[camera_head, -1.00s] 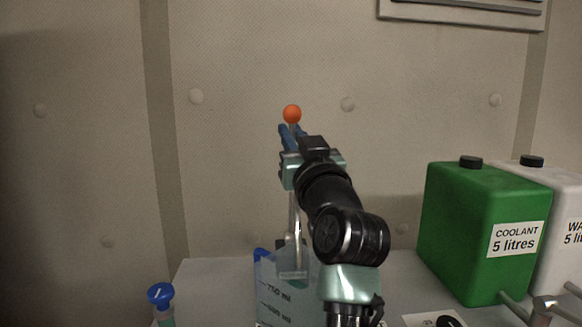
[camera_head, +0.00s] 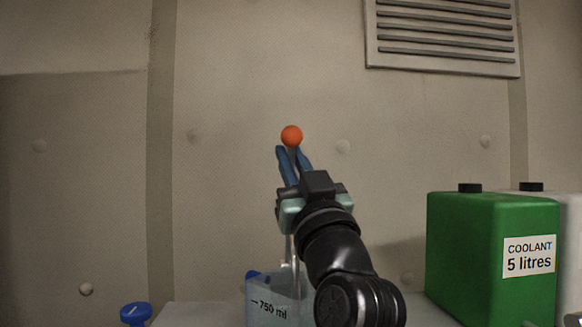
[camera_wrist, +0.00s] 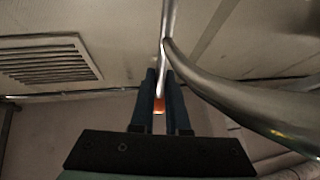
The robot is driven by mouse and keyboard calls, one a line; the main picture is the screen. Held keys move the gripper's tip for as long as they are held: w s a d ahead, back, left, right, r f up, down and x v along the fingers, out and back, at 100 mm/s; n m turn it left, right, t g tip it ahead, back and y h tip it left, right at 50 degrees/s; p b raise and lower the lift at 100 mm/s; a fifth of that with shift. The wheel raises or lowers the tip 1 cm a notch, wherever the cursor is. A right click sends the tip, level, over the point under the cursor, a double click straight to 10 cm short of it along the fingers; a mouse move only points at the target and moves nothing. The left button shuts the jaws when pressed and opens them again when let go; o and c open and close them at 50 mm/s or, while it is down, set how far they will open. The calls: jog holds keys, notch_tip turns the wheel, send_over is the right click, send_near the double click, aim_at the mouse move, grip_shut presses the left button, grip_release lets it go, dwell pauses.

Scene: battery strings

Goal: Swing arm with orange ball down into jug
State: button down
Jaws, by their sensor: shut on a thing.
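An orange ball (camera_head: 291,136) stands at the top of an upright metal arm (camera_head: 290,248), well above the jug. My gripper (camera_head: 292,150) has its blue fingers on either side of the arm, just below the ball, and is shut on it. In the wrist view the rod (camera_wrist: 163,70) runs between the fingertips (camera_wrist: 160,74), and part of the orange ball (camera_wrist: 159,105) shows between the fingers. The clear bluish jug (camera_head: 268,310), marked 750 ml, is below. Its lower part is out of frame, and my arm covers its right side.
A green coolant container (camera_head: 465,245) stands at the right, with a white container (camera_head: 571,245) behind it. A blue-capped item (camera_head: 135,313) is at the lower left. A vent (camera_head: 445,35) is on the wall. A curved metal tube (camera_wrist: 250,105) crosses the wrist view's right side.

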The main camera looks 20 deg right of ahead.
jog(key=c, duration=0.9)
grip_release()
notch_tip(320, 180, up, 10)
jog(key=shift+r, duration=0.1)
